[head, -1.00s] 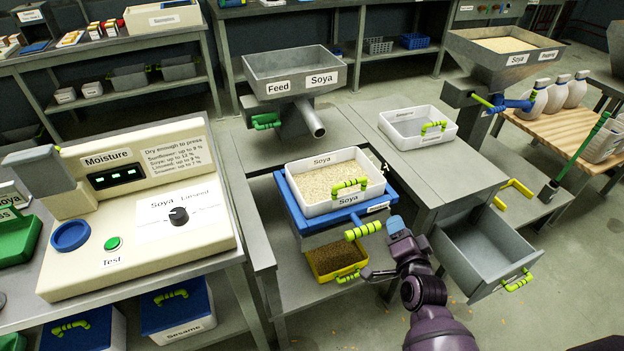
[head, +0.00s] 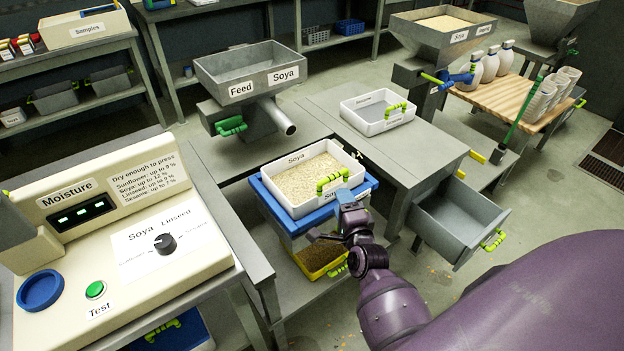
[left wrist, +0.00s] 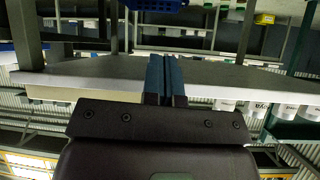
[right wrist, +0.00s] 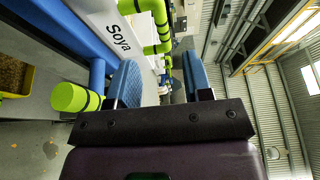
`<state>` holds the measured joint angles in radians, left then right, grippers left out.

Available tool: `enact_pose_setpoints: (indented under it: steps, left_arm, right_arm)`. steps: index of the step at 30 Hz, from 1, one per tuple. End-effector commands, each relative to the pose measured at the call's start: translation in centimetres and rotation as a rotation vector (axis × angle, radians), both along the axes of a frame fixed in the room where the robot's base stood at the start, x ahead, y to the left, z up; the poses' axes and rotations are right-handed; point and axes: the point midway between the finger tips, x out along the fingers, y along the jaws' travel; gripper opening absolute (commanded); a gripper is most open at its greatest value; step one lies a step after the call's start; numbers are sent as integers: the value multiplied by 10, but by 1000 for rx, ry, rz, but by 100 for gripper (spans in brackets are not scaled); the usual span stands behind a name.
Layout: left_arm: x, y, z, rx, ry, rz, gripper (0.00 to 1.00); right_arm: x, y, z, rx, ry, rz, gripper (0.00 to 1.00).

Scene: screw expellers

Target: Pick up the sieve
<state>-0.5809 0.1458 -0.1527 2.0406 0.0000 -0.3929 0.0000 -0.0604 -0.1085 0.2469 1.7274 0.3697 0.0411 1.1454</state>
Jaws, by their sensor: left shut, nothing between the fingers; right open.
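A white tray labelled Soya (head: 288,205), which looks like the sieve, holds pale seeds and sits level on a blue frame (head: 272,205). Its green handle (head: 332,180) faces my right arm; handle and label also show in the right wrist view (right wrist: 158,22). My right gripper (head: 340,208) is open and empty, just below and in front of that handle. In its wrist view the handle lies beyond the fingertips, roughly between them; contact cannot be told. A green knob (right wrist: 75,97) stands outside the left finger. My left gripper (left wrist: 165,78) is shut and empty, away from the tray.
A second white tray (head: 378,112) with a green handle stands on the right bench. A yellow bin (head: 322,262) with dark material is below the blue frame. An open grey drawer (head: 455,220) sticks out at right. The moisture tester (head: 110,230) stands at left.

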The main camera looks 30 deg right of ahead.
Motion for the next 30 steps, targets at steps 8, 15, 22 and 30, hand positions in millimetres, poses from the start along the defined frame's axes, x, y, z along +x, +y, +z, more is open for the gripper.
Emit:
enact_pose_setpoints:
  steps: [8, 15, 22, 30]
  left_arm:
    - [2, 0, -2, -1, -1, 2, 0]
    - [3, 0, -1, -1, -3, 2, 0]
    - [3, 0, -4, 1, 1, 0, 0]
    - [5, 0, -3, 3, -4, -4, 0]
  right_arm:
    - [32, -10, -1, -2, 3, 1, 46]
    - [44, -13, 1, -3, 1, 1, 46]
    - [73, -22, 4, -4, 2, 1, 46]
    - [86, -27, 4, -3, 3, 1, 46]
